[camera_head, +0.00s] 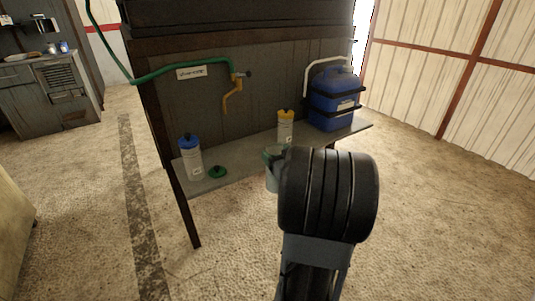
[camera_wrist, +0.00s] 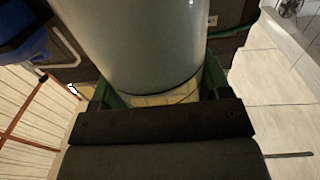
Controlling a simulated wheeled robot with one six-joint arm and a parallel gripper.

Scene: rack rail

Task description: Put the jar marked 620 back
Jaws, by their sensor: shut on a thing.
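A pale grey, round jar (camera_wrist: 145,40) fills the top middle of the wrist view. It stands between the green fingers of my gripper (camera_wrist: 158,88), which is shut on it. No number on it can be read. In the head view my gripper (camera_head: 276,155) is at the front edge of the grey shelf (camera_head: 240,172), mostly hidden behind my dark wrist. A white jar with a blue cap (camera_head: 191,160) stands at the shelf's left end. A white jar with a yellow cap (camera_head: 285,128) stands farther right. Their labels are too small to read.
A flat green disc (camera_head: 217,172) lies beside the blue-capped jar. A blue container (camera_head: 332,100) stands at the shelf's right end behind a dark rail. A green hose (camera_head: 170,72) and a yellow tap (camera_head: 233,95) hang above the shelf. Bare shelf lies between disc and yellow-capped jar.

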